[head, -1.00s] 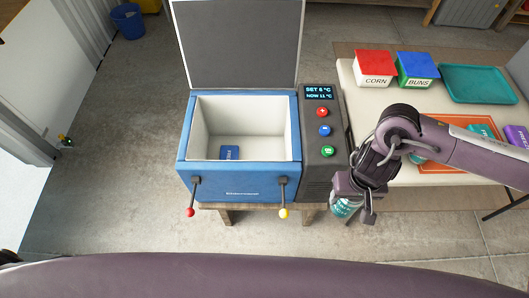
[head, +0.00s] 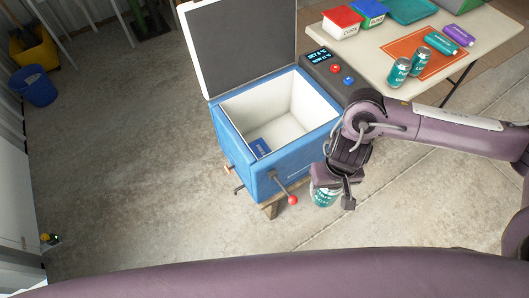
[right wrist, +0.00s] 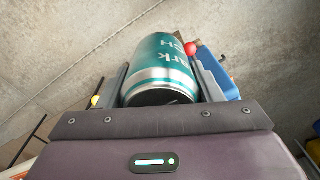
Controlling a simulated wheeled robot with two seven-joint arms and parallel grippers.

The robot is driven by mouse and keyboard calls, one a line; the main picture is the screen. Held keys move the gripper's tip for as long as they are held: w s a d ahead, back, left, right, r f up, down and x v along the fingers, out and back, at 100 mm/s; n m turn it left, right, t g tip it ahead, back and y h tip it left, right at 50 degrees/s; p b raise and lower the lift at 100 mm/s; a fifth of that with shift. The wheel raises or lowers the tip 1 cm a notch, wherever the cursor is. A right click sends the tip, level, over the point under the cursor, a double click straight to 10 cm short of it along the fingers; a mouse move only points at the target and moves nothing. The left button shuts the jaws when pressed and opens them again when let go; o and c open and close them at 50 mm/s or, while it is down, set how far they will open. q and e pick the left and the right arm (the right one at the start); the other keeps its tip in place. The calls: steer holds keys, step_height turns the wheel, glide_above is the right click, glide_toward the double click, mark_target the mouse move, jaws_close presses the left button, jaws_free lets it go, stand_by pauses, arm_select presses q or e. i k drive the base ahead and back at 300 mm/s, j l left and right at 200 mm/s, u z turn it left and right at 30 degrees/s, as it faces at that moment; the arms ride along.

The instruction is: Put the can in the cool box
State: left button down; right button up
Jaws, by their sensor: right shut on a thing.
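The teal and silver can (head: 324,196) is held in my right gripper (head: 334,192), outside the cool box, off its front right corner in the head view. In the right wrist view the can (right wrist: 161,62) lies between the two fingers (right wrist: 163,82), which close on its sides. The cool box (head: 262,180) is blue with a white interior. Its grey lid (head: 243,45) stands open. A small blue pack (head: 260,147) lies inside on the floor. The cool box's blue side (right wrist: 214,72) shows partly behind a finger. My left gripper is not in view.
A red-tipped lever (head: 292,200) sticks out from the box's front, near the can. A control panel (head: 330,68) adjoins the box. A table (head: 455,78) at upper right holds two more cans (head: 398,72), bottles and coloured-lid boxes.

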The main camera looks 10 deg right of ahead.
mark_target(290, 127)
steer(key=i+j+z, duration=0.2)
steer(key=j, duration=0.3)
steer(key=i+j+z, duration=0.2)
steer(key=j, duration=0.35)
steer(key=j+z, duration=0.2)
steer(key=j, duration=0.35)
steer(key=i+j+z, duration=0.2)
steer(key=j, duration=0.4)
steer(key=i+j+z, duration=0.3)
steer(key=i+j, duration=0.15)
steer(key=i+j+z, duration=0.3)
steer(key=j, duration=0.3)
steer(key=i+j+z, duration=0.25)
steer(key=i, duration=0.3)
steer(key=l, duration=0.1)
